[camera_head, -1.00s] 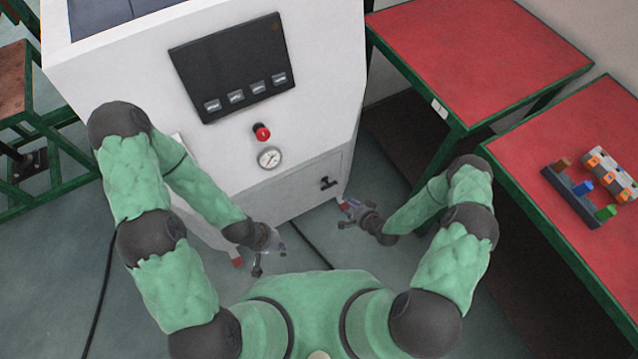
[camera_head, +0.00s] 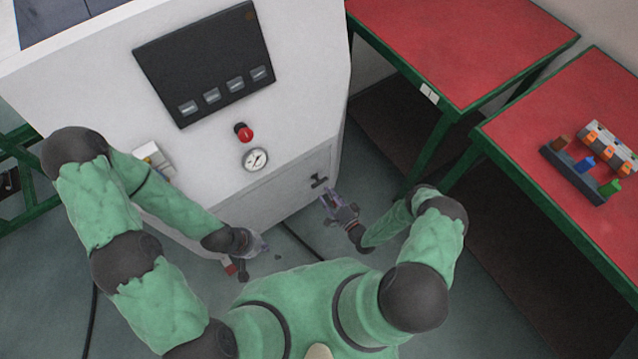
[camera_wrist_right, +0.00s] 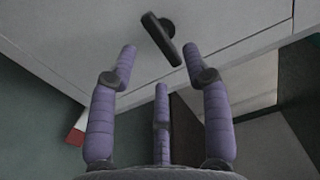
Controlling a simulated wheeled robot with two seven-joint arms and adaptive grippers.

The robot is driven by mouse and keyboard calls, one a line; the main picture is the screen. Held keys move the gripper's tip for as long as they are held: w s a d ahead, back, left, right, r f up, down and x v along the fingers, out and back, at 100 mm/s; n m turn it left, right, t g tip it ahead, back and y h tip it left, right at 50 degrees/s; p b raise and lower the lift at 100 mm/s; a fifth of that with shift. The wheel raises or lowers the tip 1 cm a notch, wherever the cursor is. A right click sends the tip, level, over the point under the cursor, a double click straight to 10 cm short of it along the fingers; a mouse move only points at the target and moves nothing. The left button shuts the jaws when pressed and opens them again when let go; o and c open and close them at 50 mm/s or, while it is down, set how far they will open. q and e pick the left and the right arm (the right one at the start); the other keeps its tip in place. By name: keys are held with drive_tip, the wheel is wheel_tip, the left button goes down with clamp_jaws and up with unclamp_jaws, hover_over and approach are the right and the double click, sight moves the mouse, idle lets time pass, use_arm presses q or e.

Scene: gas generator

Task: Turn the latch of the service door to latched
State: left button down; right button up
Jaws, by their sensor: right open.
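The black latch (camera_head: 319,181) sits on the white service door (camera_head: 285,195) low on the front of the generator cabinet. In the right wrist view the latch handle (camera_wrist_right: 162,38) lies slanted, just beyond the fingertips. My right gripper (camera_head: 329,198) is just below and right of the latch. It is open, its purple fingers (camera_wrist_right: 158,65) spread on either side of the handle's lower end, with no contact that I can make out. My left gripper (camera_head: 258,250) hangs at the cabinet's lower front, away from the latch; its finger opening is too small to tell.
Above the door are a pressure gauge (camera_head: 255,159), a red button (camera_head: 244,133) and a dark panel (camera_head: 205,65). Red-topped tables (camera_head: 460,45) stand at the right; one holds colored blocks in a rack (camera_head: 572,175). A cable lies on the floor.

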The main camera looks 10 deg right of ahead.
sight(320, 183)
drive_tip(key=b+x, duration=0.1)
drive_tip(key=x, duration=0.5)
drive_tip(key=shift+w, duration=0.3)
clamp_jaws()
